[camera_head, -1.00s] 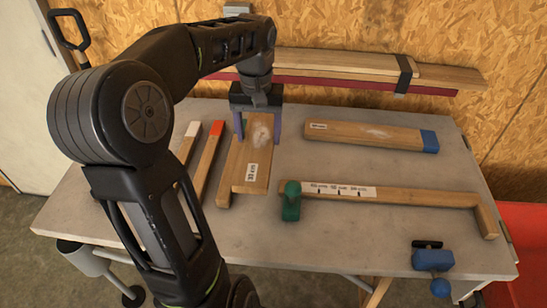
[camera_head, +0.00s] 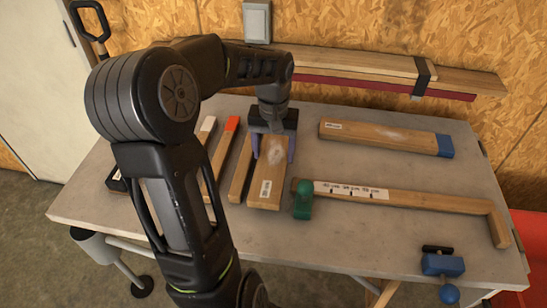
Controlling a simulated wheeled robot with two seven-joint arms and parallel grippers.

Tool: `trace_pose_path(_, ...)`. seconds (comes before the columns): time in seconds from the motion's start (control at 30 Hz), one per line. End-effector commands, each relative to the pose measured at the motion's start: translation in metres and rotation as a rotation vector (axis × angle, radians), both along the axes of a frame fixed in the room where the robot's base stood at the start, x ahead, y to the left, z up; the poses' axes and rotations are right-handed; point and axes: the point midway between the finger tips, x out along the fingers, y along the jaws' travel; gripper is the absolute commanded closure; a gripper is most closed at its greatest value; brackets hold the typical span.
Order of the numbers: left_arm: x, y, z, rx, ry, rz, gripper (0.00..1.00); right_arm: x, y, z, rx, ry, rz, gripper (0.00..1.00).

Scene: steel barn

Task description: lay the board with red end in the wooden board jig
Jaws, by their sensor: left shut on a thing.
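My left gripper (camera_head: 273,147) is shut on a wide wooden board (camera_head: 266,190) with a white label near its close end. The gripper hides this board's far end, so I cannot see that end's colour. The board is low over the table or on it; I cannot tell which. A narrow board with a red end (camera_head: 231,124) lies to its left, partly behind my arm. The wooden jig (camera_head: 425,201) is a long rail with a marked white strip, a short crosspiece at its right end and a green stop (camera_head: 302,200) at its left. My right gripper is out of view.
A narrow wooden piece (camera_head: 241,168) lies just left of the held board. A white-ended board (camera_head: 208,124) lies further left. A wide blue-ended board (camera_head: 385,138) lies behind the jig. A blue clamp (camera_head: 441,264) sits at the table's (camera_head: 345,240) front edge. Bare tabletop lies before the jig.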

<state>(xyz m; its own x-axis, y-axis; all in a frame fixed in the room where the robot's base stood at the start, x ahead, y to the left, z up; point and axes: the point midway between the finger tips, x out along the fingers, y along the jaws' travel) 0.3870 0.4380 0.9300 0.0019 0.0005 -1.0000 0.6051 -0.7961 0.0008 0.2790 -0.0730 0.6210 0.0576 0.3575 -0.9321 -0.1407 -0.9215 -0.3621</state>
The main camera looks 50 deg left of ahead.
Motion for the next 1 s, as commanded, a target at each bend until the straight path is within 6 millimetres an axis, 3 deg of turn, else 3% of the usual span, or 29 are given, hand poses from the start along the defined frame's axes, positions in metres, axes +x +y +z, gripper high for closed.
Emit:
trace_pose_path(0.2, -0.001, 0.0, -0.028, -0.002, 0.004, 0.0, 0.85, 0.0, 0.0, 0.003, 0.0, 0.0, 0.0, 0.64)
trace_pose_path(0.6, 0.0, 0.0, -0.034, 0.0, 0.0, 0.0, 0.85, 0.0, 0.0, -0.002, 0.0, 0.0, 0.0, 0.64)
trace_pose_path(0.63, 0.0, 0.0, -0.033, -0.001, 0.001, 0.0, 0.31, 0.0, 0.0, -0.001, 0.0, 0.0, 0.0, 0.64)
trace_pose_path(0.73, 0.0, 0.0, -0.032, -0.001, 0.001, 0.0, 0.23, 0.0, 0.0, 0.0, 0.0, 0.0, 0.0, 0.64)
trace_pose_path(1.0, 0.0, 0.0, -0.031, -0.001, 0.001, 0.0, 0.23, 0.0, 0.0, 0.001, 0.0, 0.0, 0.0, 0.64)
